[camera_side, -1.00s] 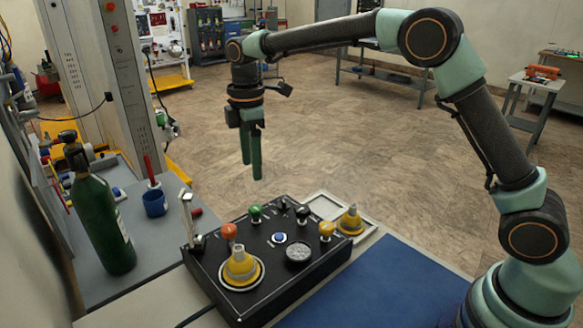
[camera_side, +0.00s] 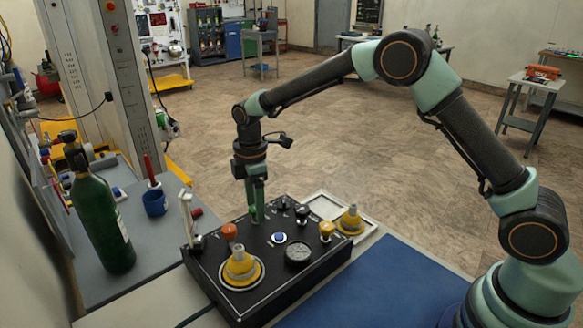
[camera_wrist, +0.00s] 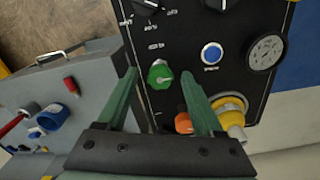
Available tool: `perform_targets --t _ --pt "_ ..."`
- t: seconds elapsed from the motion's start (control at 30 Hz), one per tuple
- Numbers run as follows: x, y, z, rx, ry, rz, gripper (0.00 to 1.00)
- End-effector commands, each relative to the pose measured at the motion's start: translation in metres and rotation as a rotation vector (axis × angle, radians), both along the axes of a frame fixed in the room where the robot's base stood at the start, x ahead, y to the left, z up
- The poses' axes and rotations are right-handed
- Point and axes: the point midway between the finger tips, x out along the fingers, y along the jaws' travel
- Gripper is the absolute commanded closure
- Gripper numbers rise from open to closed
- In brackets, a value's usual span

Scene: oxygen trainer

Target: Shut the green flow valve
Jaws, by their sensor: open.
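The green flow valve knob (camera_wrist: 160,75) sits on the black control panel (camera_wrist: 200,70) in the wrist view, between my two green fingers. My gripper (camera_wrist: 160,78) is open, with a finger on each side of the knob and a gap showing around it. In the side view my gripper (camera_side: 256,212) points straight down at the panel's back edge. There the fingers mostly hide the green knob. I cannot tell whether a finger touches it.
An orange knob (camera_side: 229,231) and a yellow fitting (camera_side: 240,264) stand close by on the panel. A blue button (camera_side: 279,238), a gauge (camera_side: 298,252) and a yellow knob (camera_side: 326,230) lie to the right. A green cylinder (camera_side: 100,220) stands at left.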

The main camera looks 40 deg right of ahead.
Motion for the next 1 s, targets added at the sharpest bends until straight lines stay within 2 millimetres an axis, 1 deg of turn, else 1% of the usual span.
perform_targets --t 0.07,0.1,0.17,0.2,0.23,0.27,0.47,0.67,0.87,1.0 --pt "-0.0001 0.0000 0.0001 0.000 0.000 0.000 0.31" --pt "-0.0001 0.0000 0.0001 0.000 0.000 0.000 0.47" --pt "-0.0001 0.0000 0.0002 0.000 0.000 0.000 0.70" --pt "0.0000 0.0000 0.0002 0.000 0.000 0.000 0.85" --pt "0.0000 0.0000 0.0002 0.000 0.000 0.000 0.96" --pt "-0.0001 0.0000 0.0003 0.000 0.000 0.000 1.00" --pt "0.0000 0.0000 0.0005 0.000 0.000 -0.008 1.00" --pt "0.0000 0.0000 0.0006 0.000 0.000 -0.063 1.00" --pt "-0.0001 0.0000 0.0008 0.000 0.000 -0.192 1.00" --pt "-0.0001 0.0000 0.0009 0.000 0.000 -0.317 1.00"
